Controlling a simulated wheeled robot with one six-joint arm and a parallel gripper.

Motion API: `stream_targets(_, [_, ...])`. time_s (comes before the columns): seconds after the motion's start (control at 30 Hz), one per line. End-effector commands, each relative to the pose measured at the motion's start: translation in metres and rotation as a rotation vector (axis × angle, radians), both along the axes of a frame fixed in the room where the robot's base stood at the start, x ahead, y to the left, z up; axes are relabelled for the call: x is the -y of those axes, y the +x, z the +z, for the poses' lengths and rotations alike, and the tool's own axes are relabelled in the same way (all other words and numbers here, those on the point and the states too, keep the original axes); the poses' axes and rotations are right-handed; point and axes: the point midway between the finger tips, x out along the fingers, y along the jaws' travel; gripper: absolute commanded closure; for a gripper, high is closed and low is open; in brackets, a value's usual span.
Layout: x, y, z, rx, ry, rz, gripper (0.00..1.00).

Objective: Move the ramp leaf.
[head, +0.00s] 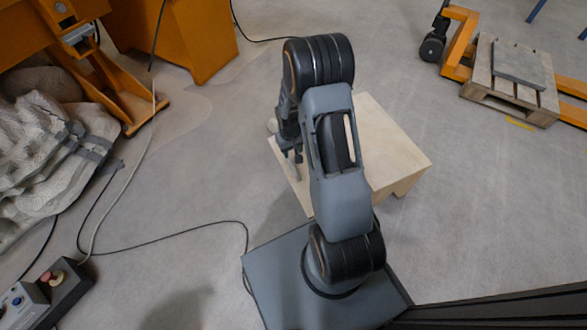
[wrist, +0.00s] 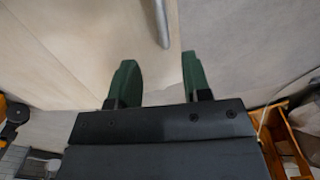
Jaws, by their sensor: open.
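The pale wooden ramp leaf (head: 391,140) appears to be the flat top of a low wooden piece standing on the floor, partly hidden behind my arm in the head view. In the wrist view a pale wooden panel (wrist: 85,45) fills the upper left, with a grey rounded bar (wrist: 162,25) near its right edge. My gripper (wrist: 157,74) shows two dark green fingers, apart, with nothing between them. The bar's end lies beyond the fingertips, between their lines; I cannot tell the distance. In the head view my gripper is at the wood's left edge, mostly hidden by the arm.
A cable (head: 165,236) crosses the floor towards my base. A control box (head: 45,290) lies at lower left. A pallet (head: 505,90) on an orange pallet truck stands at upper right.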

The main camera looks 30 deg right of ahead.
Motion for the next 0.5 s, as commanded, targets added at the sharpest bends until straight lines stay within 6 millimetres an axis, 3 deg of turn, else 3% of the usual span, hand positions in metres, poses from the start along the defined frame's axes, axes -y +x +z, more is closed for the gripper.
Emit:
stream_targets(0.2, [0.002,-0.001,-0.048,-0.004,0.001,-0.001,0.56])
stream_targets(0.5, [0.004,-0.001,-0.097,-0.002,0.0,-0.001,0.56])
